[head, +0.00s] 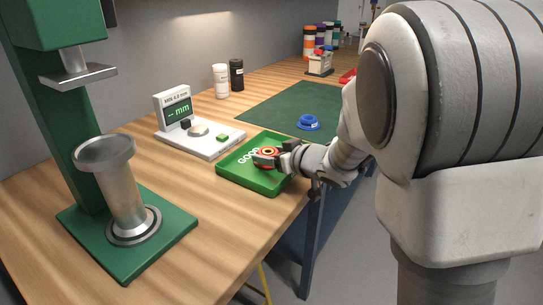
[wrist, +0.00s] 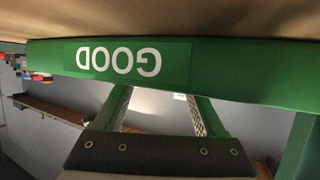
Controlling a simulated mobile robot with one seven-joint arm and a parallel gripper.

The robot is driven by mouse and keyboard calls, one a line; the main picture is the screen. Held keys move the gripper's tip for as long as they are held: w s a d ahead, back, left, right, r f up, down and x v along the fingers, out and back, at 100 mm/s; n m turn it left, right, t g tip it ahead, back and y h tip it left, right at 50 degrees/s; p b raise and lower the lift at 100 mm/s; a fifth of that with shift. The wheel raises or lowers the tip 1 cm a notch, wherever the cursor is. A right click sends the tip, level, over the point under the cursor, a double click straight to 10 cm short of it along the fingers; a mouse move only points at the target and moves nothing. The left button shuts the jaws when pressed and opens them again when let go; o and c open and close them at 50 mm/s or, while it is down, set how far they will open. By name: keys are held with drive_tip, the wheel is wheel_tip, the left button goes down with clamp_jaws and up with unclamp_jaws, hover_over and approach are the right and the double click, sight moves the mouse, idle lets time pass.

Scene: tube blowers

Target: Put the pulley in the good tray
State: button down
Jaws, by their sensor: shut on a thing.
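The green good tray (head: 238,179) sits at the table's front edge in the head view. Its wall with the upside-down GOOD label (wrist: 118,60) spans the wrist view. My gripper (head: 268,157) is low over the tray's right half, reaching in from the right. A small round orange-red pulley (head: 267,151) with a pale centre shows at its fingertips, and the jaws are shut on it. The fingers partly cover it; I cannot tell whether it touches the tray floor. In the wrist view the tray wall hides the fingertips and the pulley.
A white measuring device (head: 210,142) with a display stands left of the tray. A green press (head: 135,238) stands at front left. Bottles (head: 221,81) stand behind.

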drive_tip(key=shift+f, duration=0.15)
unclamp_jaws()
